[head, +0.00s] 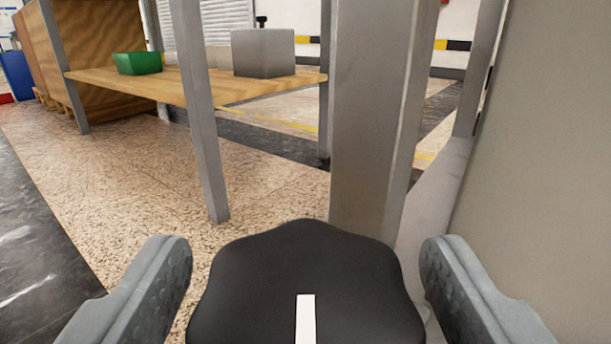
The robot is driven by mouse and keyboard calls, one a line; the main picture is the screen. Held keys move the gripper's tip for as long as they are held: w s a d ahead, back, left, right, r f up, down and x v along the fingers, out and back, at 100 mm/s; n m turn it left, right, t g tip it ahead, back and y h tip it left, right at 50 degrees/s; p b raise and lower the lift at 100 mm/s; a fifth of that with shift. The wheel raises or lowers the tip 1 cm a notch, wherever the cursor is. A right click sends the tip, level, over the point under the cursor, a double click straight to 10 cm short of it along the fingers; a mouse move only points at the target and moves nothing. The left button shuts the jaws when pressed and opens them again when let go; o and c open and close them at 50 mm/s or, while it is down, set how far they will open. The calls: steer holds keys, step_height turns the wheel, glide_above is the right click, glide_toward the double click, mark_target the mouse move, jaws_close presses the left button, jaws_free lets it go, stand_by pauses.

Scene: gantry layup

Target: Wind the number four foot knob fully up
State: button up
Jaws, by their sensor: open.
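A large black lobed knob (308,275) with a white stripe fills the bottom middle of the head view. It is probably a foot knob, but no number shows on it. Its white stripe points up the picture from the bottom edge. My gripper (307,262) is open, with one grey finger on the left of the knob and one on the right. The knob's lower part is cut off by the frame.
A grey post (372,120) stands right behind the knob, and a large grey panel (545,160) fills the right side. A wooden shelf (185,86) on metal legs carries a green bin (138,63) and a grey box (263,52). Speckled floor (130,190) is clear at left.

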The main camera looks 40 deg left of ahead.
steer(key=shift+x, duration=1.4)
steer(key=c, duration=1)
steer(key=shift+n+g+y, duration=0.3)
steer(key=shift+y, duration=0.1)
steer(key=n+g+y, duration=0.1)
steer(key=g, duration=0.1)
steer(key=n+g+y, duration=0.3)
steer(key=n+g, duration=0.1)
steer(key=shift+s+a+y, duration=0.25)
steer(key=shift+s+y, duration=0.05)
steer(key=shift+y, duration=0.1)
steer(key=n+g, duration=0.1)
steer(key=g, duration=0.1)
steer(key=n+g+y, duration=0.1)
steer(key=n+g, duration=0.1)
steer(key=g, duration=0.1)
steer(key=n+g, duration=0.2)
steer(key=shift+s+a+g+y, duration=0.1)
steer(key=shift+s+g+y, duration=0.2)
steer(key=shift+s+g, duration=0.1)
steer(key=shift+g, duration=0.3)
